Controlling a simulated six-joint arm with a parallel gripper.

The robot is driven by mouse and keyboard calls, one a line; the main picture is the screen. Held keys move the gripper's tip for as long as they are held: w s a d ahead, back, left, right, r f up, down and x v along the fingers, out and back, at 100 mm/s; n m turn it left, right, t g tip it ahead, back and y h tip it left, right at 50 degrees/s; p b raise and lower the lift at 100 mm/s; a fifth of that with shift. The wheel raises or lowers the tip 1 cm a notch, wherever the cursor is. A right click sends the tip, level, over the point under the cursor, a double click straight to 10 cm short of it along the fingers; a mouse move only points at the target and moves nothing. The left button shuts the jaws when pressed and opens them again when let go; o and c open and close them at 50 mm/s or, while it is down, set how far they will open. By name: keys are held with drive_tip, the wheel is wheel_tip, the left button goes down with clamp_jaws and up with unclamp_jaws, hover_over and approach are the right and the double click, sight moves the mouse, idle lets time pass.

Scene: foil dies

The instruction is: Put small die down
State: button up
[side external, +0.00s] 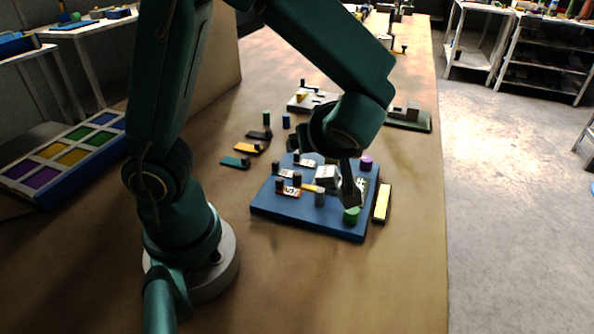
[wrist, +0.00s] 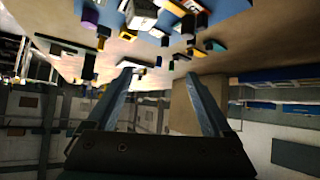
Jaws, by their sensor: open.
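A blue board (side external: 330,228) lies on the table, with several small plates with dark knobs on it. One is red and white (side external: 289,190); paler ones (side external: 305,162) lie toward the back left. I cannot tell which plate is the small die. My gripper (side external: 345,188) is low over the right part of the board and partly hides what is there. In the wrist view my gripper (wrist: 158,74) has its fingers wide apart with nothing seen between them. The blue board (wrist: 148,40) and small pieces show at the top of that view.
On the board stand a green cylinder (side external: 351,215), a grey cylinder (side external: 320,198) and a purple cylinder (side external: 366,163). A yellow pad (side external: 382,203) lies at its right. Orange (side external: 246,148) and teal (side external: 233,163) knobbed plates lie to its left. The front table is clear.

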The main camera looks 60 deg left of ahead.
drive_tip(key=f+n+g+h, duration=0.1)
drive_tip(key=n+g+h, duration=0.1)
drive_tip(key=n+g, duration=0.15)
drive_tip(key=n+h, duration=0.8)
drive_tip(key=n, duration=0.2)
approach(327, 171)
drive_tip(key=shift+m+t, duration=0.25)
drive_tip(key=shift+t, duration=0.1)
drive_tip(key=f, duration=0.9)
drive_tip(key=shift+s+d, duration=0.1)
drive_tip(key=shift+s, duration=0.2)
clamp_jaws()
